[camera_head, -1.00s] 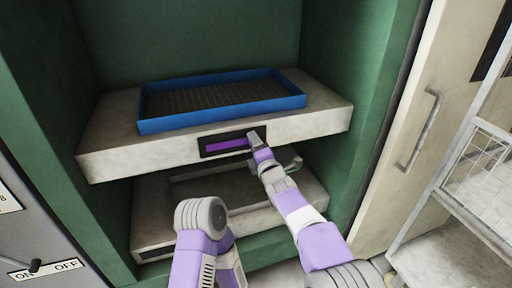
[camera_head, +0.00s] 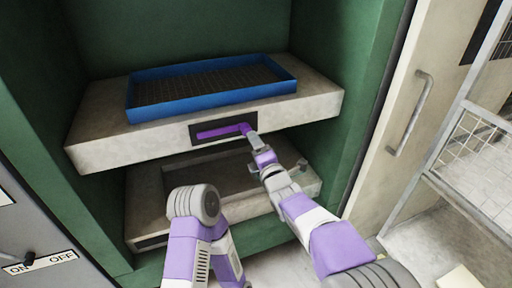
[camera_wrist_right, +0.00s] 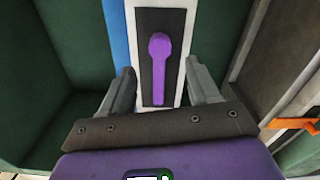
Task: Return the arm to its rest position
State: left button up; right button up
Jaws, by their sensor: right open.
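My right arm reaches in from the lower right of the head view. Its gripper (camera_head: 275,150) is open and empty, just in front of and below the right end of a purple lever handle (camera_head: 218,132) in a dark recess. The right wrist view shows the lever (camera_wrist_right: 158,72) framed between the two open fingers (camera_wrist_right: 159,82), with no finger closed on it. My left gripper is not in view.
The recess is in the front of the upper pale press slab (camera_head: 105,145), which carries a blue-rimmed tray (camera_head: 212,107). A lower slab (camera_head: 305,180) sits beneath. Green cabinet walls (camera_head: 345,90) enclose both. A door handle (camera_head: 410,112) and wire rack (camera_head: 470,140) stand right.

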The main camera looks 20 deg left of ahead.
dwell(0.3)
jog(key=w+d+f+m+g+h+p, duration=0.1)
jog(key=w+d+f+m+h, duration=0.2)
jog(key=d+f, duration=0.4)
jog(key=d+f+m+g+h+p, duration=0.15)
jog(key=d+f+m, duration=0.35)
jog(key=f, duration=0.5)
jog(key=s+d+f+m+g+h+p, duration=0.1)
jog(key=s+d+f+m+h, duration=0.2)
jog(key=d+f, duration=0.35)
jog(key=s+d+f+m+g, duration=0.2)
jog(key=s+d+f+m, duration=0.1)
jog(key=d+f+m, duration=0.3)
jog(key=s+d+f+m+g+p, duration=0.1)
jog(key=s+d+f+m+g, duration=0.1)
jog(key=s+m, duration=0.3)
jog(key=s+d+f+m+g+p, duration=0.1)
jog(key=s+d+f+m+g, duration=0.2)
jog(key=s, duration=0.9)
jog(key=s+d+f+m+g+p, duration=0.1)
jog(key=s+d+f+m+g, duration=0.1)
jog(key=s+f+m, duration=0.4)
jog(key=shift+s+d+m, duration=0.4)
jog(key=shift+s+d, duration=0.3)
jog(key=shift+s, duration=0.45)
